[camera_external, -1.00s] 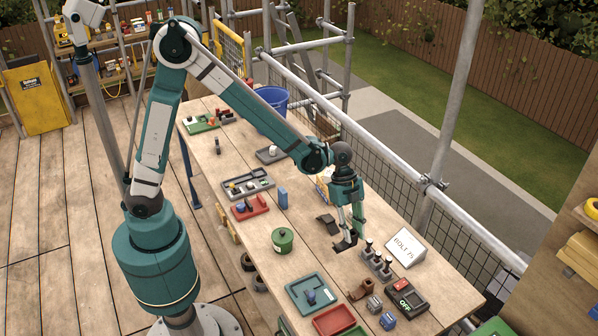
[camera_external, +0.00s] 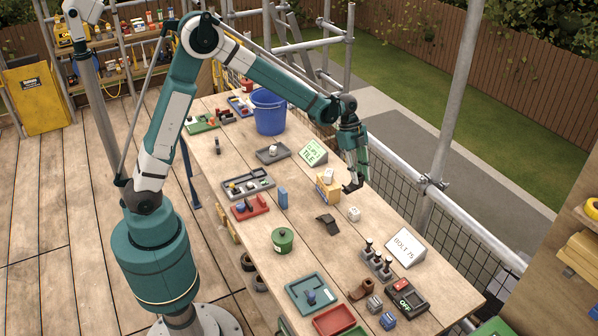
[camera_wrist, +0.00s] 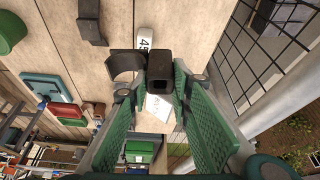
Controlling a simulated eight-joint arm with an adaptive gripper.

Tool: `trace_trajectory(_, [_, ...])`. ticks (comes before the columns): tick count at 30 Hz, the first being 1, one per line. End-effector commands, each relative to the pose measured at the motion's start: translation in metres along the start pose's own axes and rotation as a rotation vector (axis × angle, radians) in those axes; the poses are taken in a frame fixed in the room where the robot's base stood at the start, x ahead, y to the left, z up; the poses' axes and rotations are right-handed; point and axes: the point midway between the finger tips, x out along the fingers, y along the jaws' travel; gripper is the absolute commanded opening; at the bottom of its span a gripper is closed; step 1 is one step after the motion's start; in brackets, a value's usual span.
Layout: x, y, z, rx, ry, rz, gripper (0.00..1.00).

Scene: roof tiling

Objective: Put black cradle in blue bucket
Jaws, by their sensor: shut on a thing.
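My gripper (camera_external: 355,172) is shut on the black cradle (camera_external: 351,186) and holds it above the right side of the table. In the wrist view the cradle (camera_wrist: 126,64) sits between the fingertips of my gripper (camera_wrist: 159,88), with a curved part sticking out to the left and a hollow block end. The blue bucket (camera_external: 268,114) stands upright at the far end of the table, up and left of my gripper. The bucket's inside is mostly hidden.
A tan box (camera_external: 327,188) with a white block on top is just left of the gripper. Another dark piece (camera_external: 328,223) is on the table. Scaffold rails run along the right.

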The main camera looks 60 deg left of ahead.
Motion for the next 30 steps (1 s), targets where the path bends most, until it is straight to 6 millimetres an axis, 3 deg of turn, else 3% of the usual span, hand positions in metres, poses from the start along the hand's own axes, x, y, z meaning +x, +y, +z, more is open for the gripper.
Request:
trace_trajectory(15, [-0.073,-0.079,0.130,-0.059,-0.005,-0.020,0.09])
trace_trajectory(30, [-0.149,-0.123,0.270,-0.110,-0.004,-0.038,0.09])
